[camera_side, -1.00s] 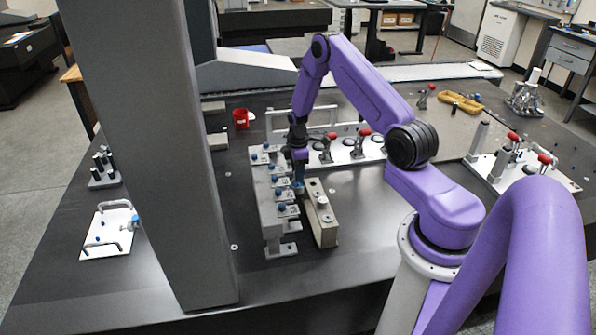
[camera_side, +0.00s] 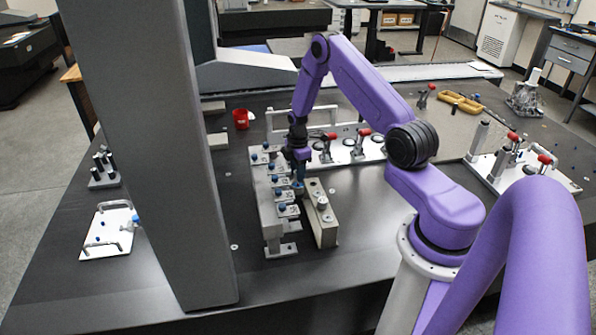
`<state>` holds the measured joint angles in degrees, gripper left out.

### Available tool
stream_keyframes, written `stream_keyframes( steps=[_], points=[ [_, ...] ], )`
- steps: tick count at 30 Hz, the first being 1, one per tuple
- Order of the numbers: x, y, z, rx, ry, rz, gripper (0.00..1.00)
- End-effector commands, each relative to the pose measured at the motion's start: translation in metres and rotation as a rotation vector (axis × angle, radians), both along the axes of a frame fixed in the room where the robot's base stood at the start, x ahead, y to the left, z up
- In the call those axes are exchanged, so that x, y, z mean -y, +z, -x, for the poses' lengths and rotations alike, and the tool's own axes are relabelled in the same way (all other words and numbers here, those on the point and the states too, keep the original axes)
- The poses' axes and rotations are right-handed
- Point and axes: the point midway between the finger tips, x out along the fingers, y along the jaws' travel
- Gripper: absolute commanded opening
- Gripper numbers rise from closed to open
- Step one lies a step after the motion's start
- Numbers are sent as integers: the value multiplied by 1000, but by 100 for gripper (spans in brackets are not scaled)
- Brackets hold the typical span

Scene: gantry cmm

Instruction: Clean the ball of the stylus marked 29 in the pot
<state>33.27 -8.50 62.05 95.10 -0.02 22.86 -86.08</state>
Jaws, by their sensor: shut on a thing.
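A grey rack (camera_side: 270,215) carries a row of tagged seats with small blue-topped styli (camera_side: 276,180). The numbers on the tags are too small to read, so I cannot tell which is 29. My gripper (camera_side: 298,184) points down just right of the rack, shut on a small bluish thing, likely a stylus. Its ball is too small to make out. A pale block (camera_side: 319,226) with a short round metal piece (camera_side: 322,203) on top stands just right of the rack. A red cup (camera_side: 241,119) stands behind; I cannot tell whether it is the pot.
A large grey column (camera_side: 165,150) stands at the left front. A white plate with red-handled clamps (camera_side: 345,152) lies behind the gripper, and another (camera_side: 500,170) lies at right. A white tray (camera_side: 106,235) is at the left. The dark table in front is clear.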

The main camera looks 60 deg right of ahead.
Motion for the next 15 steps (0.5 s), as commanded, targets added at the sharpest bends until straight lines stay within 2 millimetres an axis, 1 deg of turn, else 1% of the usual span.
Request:
stream_keyframes(
  steps=[3, 15],
  points=[
    [0, 0, 0, 0, -141, 0, 6],
    [0, 0, 0, 1, -613, -1, 6]
  ],
)
